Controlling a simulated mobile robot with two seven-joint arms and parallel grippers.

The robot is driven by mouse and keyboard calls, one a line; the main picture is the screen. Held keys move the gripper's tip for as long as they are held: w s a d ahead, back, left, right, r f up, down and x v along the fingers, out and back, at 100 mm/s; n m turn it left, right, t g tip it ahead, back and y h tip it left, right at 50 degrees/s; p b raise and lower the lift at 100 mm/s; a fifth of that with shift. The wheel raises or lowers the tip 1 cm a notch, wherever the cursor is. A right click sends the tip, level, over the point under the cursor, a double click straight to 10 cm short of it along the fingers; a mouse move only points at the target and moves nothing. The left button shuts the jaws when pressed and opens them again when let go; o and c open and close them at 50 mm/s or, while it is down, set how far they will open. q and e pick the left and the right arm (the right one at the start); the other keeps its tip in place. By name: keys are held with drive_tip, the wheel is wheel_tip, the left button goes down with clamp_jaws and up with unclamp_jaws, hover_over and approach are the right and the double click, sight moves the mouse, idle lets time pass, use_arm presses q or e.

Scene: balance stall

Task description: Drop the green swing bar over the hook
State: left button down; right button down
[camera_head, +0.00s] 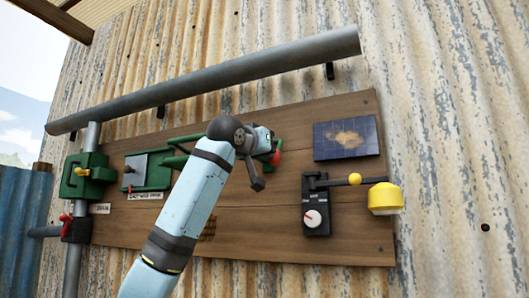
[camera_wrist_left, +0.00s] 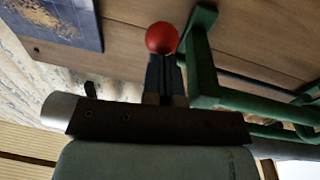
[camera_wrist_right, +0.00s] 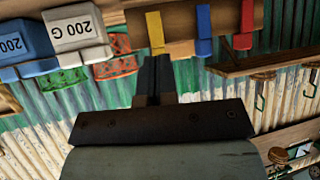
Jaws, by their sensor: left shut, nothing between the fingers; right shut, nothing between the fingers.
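The green swing bar (camera_head: 178,160) is mounted on the wooden board, beside a green housing with a grey plate (camera_head: 134,171). A red ball (camera_head: 276,157) shows at its right end; my left arm hides part of the bar. In the left wrist view the red ball (camera_wrist_left: 162,38) lies just beyond the fingertips of my left gripper (camera_wrist_left: 166,65), and green bars (camera_wrist_left: 203,60) run beside it. My left gripper is shut and empty; contact with the ball cannot be told. My right gripper (camera_wrist_right: 155,65) is shut and empty, away from the board. I cannot make out the hook.
A grey pipe (camera_head: 220,78) slopes across above the board. A blue panel (camera_head: 346,139) and a black device with a white dial (camera_head: 315,219) and yellow weight (camera_head: 385,198) are on the right. The right wrist view shows hanging weights (camera_wrist_right: 80,30) and coloured straps (camera_wrist_right: 203,20).

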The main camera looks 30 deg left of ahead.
use_arm(q)
drive_tip(key=shift+w+f+t, duration=0.4)
drive_tip(key=shift+w+f, duration=0.1)
drive_tip(key=shift+f, duration=0.25)
use_arm(e)
drive_tip(key=shift+d+f, duration=0.15)
drive_tip(key=shift+f, duration=0.4)
use_arm(q)
drive_tip(key=shift+w+f+b, duration=0.1)
drive_tip(key=shift+b, duration=0.2)
use_arm(e)
drive_tip(key=shift+s, duration=0.1)
